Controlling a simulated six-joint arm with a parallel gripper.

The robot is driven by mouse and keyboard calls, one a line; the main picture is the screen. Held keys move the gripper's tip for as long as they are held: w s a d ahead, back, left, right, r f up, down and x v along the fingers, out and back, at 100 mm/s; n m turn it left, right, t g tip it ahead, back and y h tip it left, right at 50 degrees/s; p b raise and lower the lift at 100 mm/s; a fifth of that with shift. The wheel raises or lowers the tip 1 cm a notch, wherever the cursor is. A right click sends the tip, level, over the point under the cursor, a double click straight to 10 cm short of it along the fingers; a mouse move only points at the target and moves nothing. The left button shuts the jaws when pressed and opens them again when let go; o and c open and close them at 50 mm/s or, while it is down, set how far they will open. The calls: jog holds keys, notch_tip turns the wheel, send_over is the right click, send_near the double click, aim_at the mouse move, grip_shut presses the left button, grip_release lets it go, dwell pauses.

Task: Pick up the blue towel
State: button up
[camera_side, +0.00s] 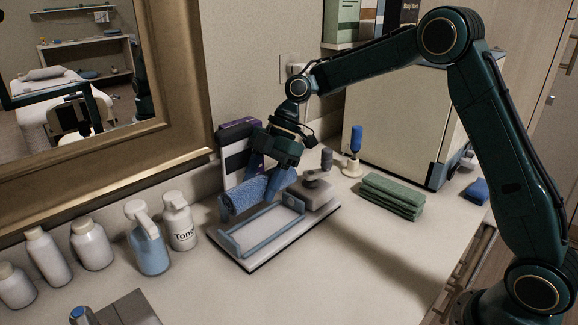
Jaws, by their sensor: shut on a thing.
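A rolled blue towel (243,197) is between the fingers of my gripper (265,180). The gripper points down and is shut on the towel near its right end. The towel lies at a slant over the back left part of a white tray with a light blue frame (238,243). I cannot tell whether the towel touches the tray. The far finger and the towel's right end are partly hidden by the gripper.
A pump dispenser (316,195) stands at the tray's right end. Several bottles (150,245) line the wall on the left. Folded green towels (393,195) and a large cream box (395,130) stand to the right.

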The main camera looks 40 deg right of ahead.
aim_at(261, 175)
notch_tip(261, 175, up, 11)
jog(key=shift+r, duration=0.1)
dwell(0.3)
